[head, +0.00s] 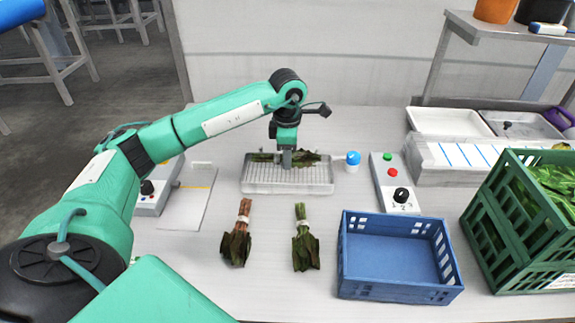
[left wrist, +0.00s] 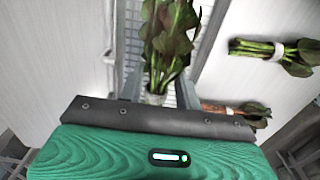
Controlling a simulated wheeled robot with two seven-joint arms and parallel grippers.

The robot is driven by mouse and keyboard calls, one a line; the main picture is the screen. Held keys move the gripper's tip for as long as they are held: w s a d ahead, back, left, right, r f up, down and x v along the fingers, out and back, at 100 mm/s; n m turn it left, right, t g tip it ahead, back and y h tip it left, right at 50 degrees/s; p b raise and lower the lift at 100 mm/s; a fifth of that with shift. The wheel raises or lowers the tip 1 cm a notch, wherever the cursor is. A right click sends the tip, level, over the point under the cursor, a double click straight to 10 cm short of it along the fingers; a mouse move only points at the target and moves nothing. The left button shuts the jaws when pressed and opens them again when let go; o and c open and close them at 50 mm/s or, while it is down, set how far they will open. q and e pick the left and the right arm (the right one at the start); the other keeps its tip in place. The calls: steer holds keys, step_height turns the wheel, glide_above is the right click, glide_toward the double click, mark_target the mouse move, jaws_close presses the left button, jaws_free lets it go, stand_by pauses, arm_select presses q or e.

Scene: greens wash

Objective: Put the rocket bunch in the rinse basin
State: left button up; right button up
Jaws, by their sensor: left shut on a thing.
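My left gripper (head: 287,165) points down over the grey mesh tray (head: 290,187) and is shut on a dark green leafy bunch (head: 306,158), probably the rocket. The bunch lies crosswise over the tray's back part; I cannot tell if it touches the mesh. In the left wrist view the leaves (left wrist: 168,35) reach away from the fingers (left wrist: 158,92), with the mesh behind. Two basins stand at the back right, a white one (head: 448,122) and a grey one (head: 490,118); I cannot tell which is the rinse basin. My right gripper is out of view.
A red-stemmed bunch (head: 238,240) and a green-stemmed bunch (head: 303,250) lie in front of the tray. A blue crate (head: 400,290) and a green crate (head: 520,245) stand at right. A control box (head: 395,185) and a blue-capped jar (head: 352,163) are beside the tray.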

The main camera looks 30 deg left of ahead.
mark_target(287, 176)
arm_select(q)
step_height(287, 176, down, 4)
steer(key=shift+f, duration=0.1)
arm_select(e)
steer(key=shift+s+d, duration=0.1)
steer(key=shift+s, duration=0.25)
arm_select(q)
steer(key=shift+f, duration=0.1)
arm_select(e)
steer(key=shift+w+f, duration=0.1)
arm_select(q)
steer(key=o, duration=1)
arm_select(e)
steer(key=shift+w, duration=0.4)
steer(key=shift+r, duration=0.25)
